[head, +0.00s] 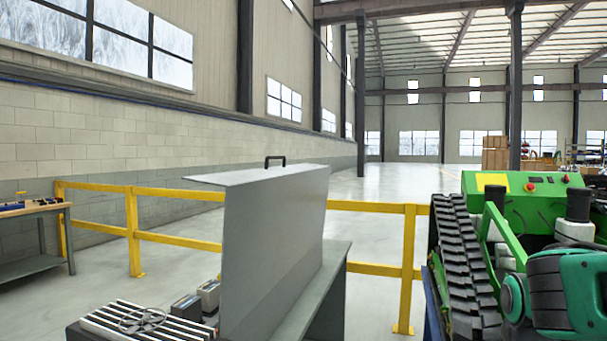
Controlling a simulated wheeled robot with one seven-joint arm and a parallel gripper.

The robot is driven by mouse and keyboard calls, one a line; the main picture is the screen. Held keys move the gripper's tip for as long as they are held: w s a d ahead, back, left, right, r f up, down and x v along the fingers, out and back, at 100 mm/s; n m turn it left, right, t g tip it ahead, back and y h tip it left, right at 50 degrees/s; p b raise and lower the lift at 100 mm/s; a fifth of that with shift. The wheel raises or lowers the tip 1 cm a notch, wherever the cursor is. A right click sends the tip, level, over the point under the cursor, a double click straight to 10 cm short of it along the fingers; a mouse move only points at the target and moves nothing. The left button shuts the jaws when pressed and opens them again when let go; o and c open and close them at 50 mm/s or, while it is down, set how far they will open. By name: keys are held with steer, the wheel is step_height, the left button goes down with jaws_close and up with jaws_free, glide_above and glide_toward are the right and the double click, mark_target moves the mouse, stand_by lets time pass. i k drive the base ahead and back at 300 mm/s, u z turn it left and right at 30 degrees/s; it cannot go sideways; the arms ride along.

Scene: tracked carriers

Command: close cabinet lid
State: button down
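A large plain grey sheet-metal panel, which looks like the cabinet lid (275,235), stands upright in the middle of the head view. A flat flange (235,176) runs along its top and juts to the left. A black handle (274,161) stands on the flange. Left of the panel's foot lie a slatted white unit with a round fan grille (140,319) and grey box-shaped parts (200,298), so the lid appears open. The lower cabinet body is mostly out of frame. My gripper is not in view.
A green tracked carrier (520,195) with a black track (462,260) stands at the right. Yellow railings (133,225) run behind the panel. A grey-topped bench (335,265) is just behind it. A workbench (35,235) stands at the far left. Open floor lies beyond.

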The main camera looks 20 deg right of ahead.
mark_target(273, 216)
steer(key=i, duration=0.9)
steer(key=u, duration=0.05)
